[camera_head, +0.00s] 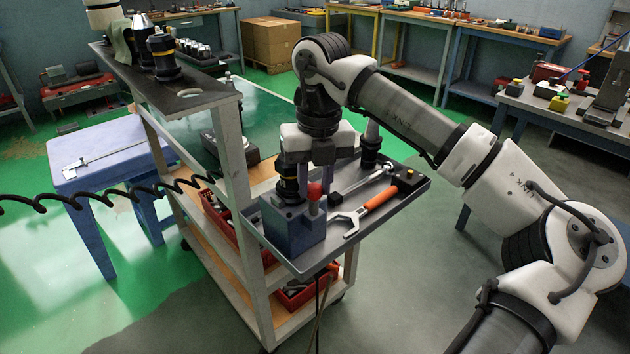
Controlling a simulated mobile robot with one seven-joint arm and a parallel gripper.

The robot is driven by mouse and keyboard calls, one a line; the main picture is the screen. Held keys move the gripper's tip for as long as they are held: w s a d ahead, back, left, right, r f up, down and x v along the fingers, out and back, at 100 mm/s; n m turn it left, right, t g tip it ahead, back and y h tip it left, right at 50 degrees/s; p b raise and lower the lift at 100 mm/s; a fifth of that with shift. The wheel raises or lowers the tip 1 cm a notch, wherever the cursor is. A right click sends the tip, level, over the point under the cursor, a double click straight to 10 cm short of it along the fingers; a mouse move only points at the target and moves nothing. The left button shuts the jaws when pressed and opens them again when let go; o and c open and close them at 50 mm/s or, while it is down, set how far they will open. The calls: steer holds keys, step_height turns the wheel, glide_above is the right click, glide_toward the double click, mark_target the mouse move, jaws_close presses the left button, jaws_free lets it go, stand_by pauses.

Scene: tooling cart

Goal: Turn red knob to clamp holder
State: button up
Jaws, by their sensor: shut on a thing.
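The red knob (315,190) stands on a post at the right side of the blue-grey clamping block (293,232), on the cart's side tray. A dark tool holder with a yellow band (289,184) stands upright in the top of the block, left of the knob. My gripper (314,183) points straight down over the block. Its fingers are shut on the red knob; the knob's lower part shows below them. The fingertips are small and partly hidden by the holder and the knob, so their exact contact is hard to see.
The grey tray (386,205) also carries an orange-handled wrench (372,203), a second metal tool (362,182) and another dark holder (370,150). The cart's upright post (232,150) rises left of the block. More holders (162,55) stand on the cart's top shelf.

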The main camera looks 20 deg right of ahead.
mark_target(319, 187)
steer(key=shift+w+r, duration=0.1)
steer(key=o, duration=0.7)
steer(key=r, duration=1.3)
steer(key=shift+d+r, duration=0.35)
